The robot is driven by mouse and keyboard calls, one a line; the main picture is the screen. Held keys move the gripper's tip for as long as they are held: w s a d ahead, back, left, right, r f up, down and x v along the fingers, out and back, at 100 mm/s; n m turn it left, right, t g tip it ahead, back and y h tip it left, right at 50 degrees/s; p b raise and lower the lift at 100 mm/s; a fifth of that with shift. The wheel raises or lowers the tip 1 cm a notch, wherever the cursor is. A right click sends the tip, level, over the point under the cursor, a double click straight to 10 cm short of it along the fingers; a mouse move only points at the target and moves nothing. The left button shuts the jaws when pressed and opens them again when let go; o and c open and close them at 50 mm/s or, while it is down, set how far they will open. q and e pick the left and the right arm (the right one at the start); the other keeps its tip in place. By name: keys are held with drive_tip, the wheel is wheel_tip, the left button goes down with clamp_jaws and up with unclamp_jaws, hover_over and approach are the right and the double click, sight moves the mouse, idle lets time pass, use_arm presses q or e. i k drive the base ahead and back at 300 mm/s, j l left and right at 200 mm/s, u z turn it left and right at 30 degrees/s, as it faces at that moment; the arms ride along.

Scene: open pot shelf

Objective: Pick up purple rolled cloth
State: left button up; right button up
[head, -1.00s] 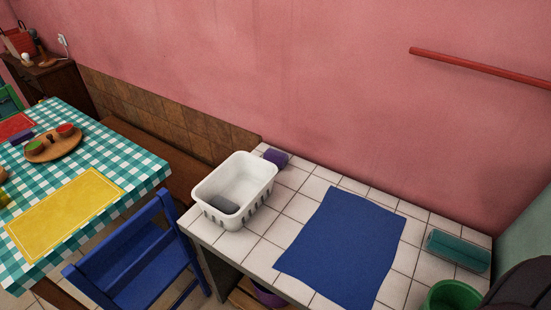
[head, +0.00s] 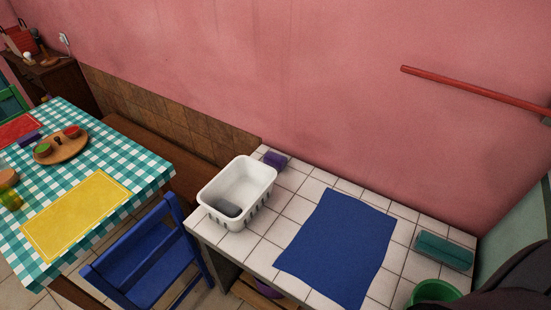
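A small purple rolled cloth (head: 275,159) lies on the white tiled counter (head: 262,248), at its back left corner against the pink wall. It sits just behind the white basket (head: 212,202), which stands in front of it and to the left. A second small purple item (head: 30,139) lies on the checkered table at the far left; I cannot tell whether it is also a rolled cloth. Neither of my grippers shows in the head view. A dark rounded shape at the lower right edge may be part of my own arm.
A blue cloth (head: 338,248) lies flat on the counter. A teal roll (head: 444,250) and a green pot (head: 434,291) are at the right. A blue chair (head: 150,260) stands between counter and table (head: 150,172). A red rail (head: 475,87) crosses the wall.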

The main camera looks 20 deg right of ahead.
sight(278, 162)
drive_tip(key=i+z, duration=0.15)
drive_tip(key=z, duration=0.3)
drive_tip(key=i+z, duration=0.2)
drive_tip(key=z, duration=0.25)
